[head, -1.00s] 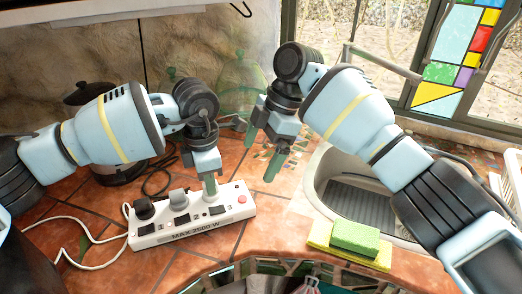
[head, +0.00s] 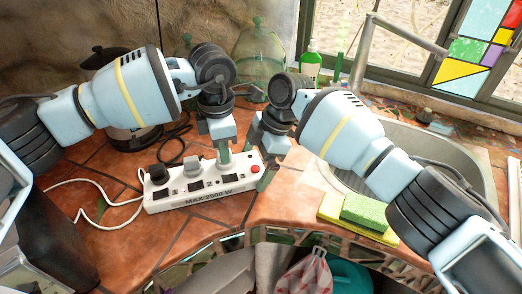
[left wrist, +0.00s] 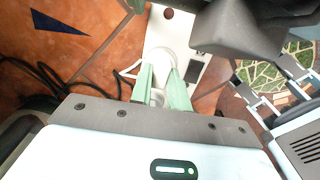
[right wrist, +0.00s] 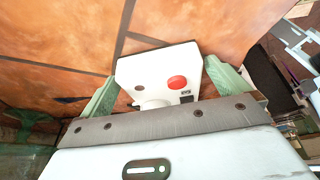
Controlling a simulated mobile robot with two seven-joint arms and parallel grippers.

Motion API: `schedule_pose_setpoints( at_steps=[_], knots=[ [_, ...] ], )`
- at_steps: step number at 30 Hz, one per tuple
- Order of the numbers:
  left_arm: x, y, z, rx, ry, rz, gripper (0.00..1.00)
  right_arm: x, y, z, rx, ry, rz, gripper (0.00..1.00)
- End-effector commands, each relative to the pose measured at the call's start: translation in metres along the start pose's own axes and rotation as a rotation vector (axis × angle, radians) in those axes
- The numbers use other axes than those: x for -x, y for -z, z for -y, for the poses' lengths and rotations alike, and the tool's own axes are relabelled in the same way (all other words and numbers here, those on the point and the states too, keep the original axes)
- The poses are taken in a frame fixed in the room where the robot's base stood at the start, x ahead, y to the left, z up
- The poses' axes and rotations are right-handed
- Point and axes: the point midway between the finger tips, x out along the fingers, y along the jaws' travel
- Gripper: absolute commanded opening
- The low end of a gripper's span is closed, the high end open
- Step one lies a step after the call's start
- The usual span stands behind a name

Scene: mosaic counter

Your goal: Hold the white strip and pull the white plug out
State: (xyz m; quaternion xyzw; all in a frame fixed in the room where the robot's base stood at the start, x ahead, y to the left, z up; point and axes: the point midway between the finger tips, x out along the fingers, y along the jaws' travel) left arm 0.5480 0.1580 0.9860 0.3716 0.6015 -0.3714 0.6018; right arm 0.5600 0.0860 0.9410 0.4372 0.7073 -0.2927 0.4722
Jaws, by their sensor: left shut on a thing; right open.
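The white strip (head: 205,200), marked MAX 2500 W, lies on the tiled counter with a red button at its right end. My left gripper (head: 224,162) points down over the strip, shut on the white plug, whose round white body shows between the fingers in the left wrist view (left wrist: 160,63). The fingers mostly hide this plug in the head view. My right gripper (head: 264,178) is open at the strip's right end. In the right wrist view its fingers stand on either side of the strip's end (right wrist: 150,68), with gaps visible.
A black plug (head: 158,174) and a grey plug (head: 192,165) stand in the strip's other sockets. A white cord (head: 95,182) runs left. A green sponge (head: 368,212) on a yellow cloth (head: 330,207) lies before the sink (head: 465,172). Counter between strip and cloth is clear.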

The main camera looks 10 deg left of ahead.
Motion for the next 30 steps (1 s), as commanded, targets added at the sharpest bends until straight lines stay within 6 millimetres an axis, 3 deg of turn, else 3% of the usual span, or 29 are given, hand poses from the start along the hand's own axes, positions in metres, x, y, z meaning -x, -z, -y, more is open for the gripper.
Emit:
schedule_pose_setpoints(
  at_steps=[11,25,26,29,30],
  knots=[
    [0.0004,0.0000,-0.0001,0.000,0.000,0.000,0.00,-0.0038,0.0001,0.0000,0.000,0.000,0.000,0.99],
    [0.0004,0.0000,-0.0001,0.000,0.000,0.000,0.00,-0.0034,0.0002,0.0000,0.000,0.000,0.000,0.37],
    [0.0004,0.0000,-0.0001,0.000,0.000,0.000,0.00,-0.0033,0.0002,0.0000,0.001,0.000,0.000,0.88],
    [0.0004,0.0000,-0.0001,0.000,0.000,0.000,0.00,-0.0033,0.0002,0.0000,0.000,0.000,0.000,1.00],
    [0.0004,0.0000,-0.0001,0.000,0.000,0.000,0.00,-0.0033,0.0002,0.0000,0.000,0.000,0.000,1.00]
  ],
)
